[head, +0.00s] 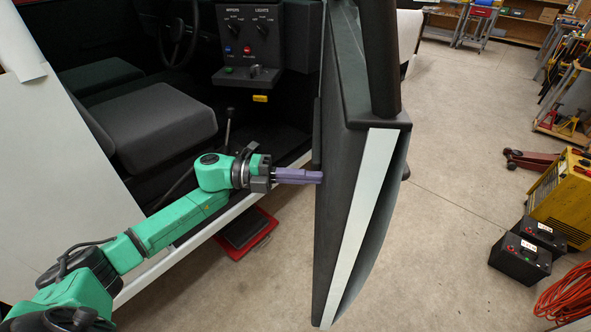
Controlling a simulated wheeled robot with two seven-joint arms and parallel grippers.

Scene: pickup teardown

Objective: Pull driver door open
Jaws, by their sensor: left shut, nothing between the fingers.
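The driver door (340,190) stands swung out from the cab, seen nearly edge-on in the middle of the head view. Its dark inner panel faces left and its pale edge strip faces me. My left gripper (318,177) is shut and empty, its purple fingers pointing right. Its fingertips are at the door's inner panel; I cannot tell whether they touch it. The cab opening shows the seat (165,115), the steering wheel (180,35) and the dashboard panel (255,40). My right gripper is not in view.
A red-edged dark object (245,232) lies on the floor below the sill. Right of the door the concrete floor (450,150) is open. Farther right are black batteries (520,258), a yellow machine (565,200), an orange coiled hose (568,295) and a red floor jack (530,160).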

